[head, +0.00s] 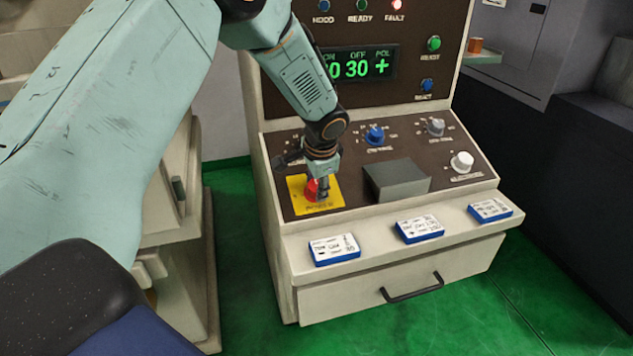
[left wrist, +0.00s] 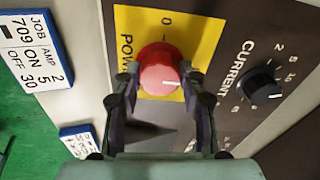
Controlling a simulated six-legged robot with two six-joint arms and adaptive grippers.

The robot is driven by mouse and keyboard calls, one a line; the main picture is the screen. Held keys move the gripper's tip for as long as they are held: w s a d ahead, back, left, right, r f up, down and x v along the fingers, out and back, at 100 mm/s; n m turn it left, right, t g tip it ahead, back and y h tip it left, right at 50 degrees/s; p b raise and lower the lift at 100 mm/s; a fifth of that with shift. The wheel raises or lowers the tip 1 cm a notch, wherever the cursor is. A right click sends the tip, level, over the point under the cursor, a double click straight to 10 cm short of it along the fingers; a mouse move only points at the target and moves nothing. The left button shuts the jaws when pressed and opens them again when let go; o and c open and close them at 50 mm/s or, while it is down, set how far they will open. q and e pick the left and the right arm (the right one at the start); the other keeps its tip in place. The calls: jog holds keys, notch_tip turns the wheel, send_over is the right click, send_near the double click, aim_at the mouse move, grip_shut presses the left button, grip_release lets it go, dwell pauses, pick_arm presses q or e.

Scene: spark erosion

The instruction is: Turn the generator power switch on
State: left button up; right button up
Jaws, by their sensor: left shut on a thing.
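The power switch is a red round knob (head: 311,187) on a yellow plate (head: 334,201) at the front left of the generator's sloped panel. In the left wrist view the knob (left wrist: 158,68) shows a short white pointer line toward its lower right. A "0" mark stands above it on the yellow plate (left wrist: 205,25), and part of the word POWER shows at the left. My left gripper (head: 321,193) is down at the plate, its two fingers on either side of the knob, shut on it. The fingers (left wrist: 160,88) hide the lower part of the plate. My right gripper is not in view.
A grey block (head: 397,180) sits right of the switch. Several other knobs, such as the blue one (head: 375,136), lie behind and right. Blue-edged job cards, one here (head: 334,250), lie on the front ledge. The display (head: 358,67) glows green above the panel.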

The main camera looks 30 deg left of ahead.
pick_arm(q)
jog(key=shift+w+r, duration=0.1)
jog(key=o, duration=1.2)
jog(key=shift+c, duration=0.2)
jog(key=v, duration=1.2)
